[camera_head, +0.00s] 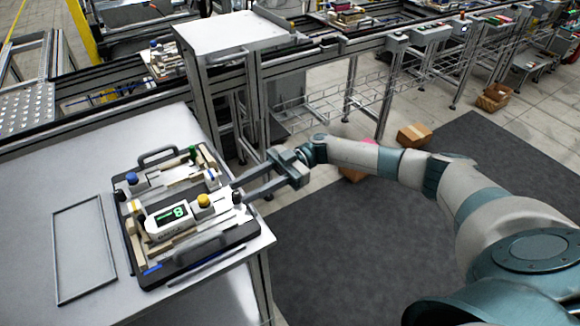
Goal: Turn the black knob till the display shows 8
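A pallet fixture (215,245) lies on the grey table and carries a white device with a small display (172,217). The display shows a green 8. A black knob (237,197) stands at the right end of the device, to the right of a yellow knob (204,201). My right gripper (240,192) comes in from the right with its fingertips beside the black knob. Its two fingers look spread, with a gap between them. Whether either finger touches the knob is too small to tell. My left gripper is not in view.
The fixture has black handles (158,156) and other small parts, including a blue knob (132,178). An empty rectangular frame (80,250) lies on the table at left. The table's right edge is close to the fixture. Conveyors (330,45) run behind.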

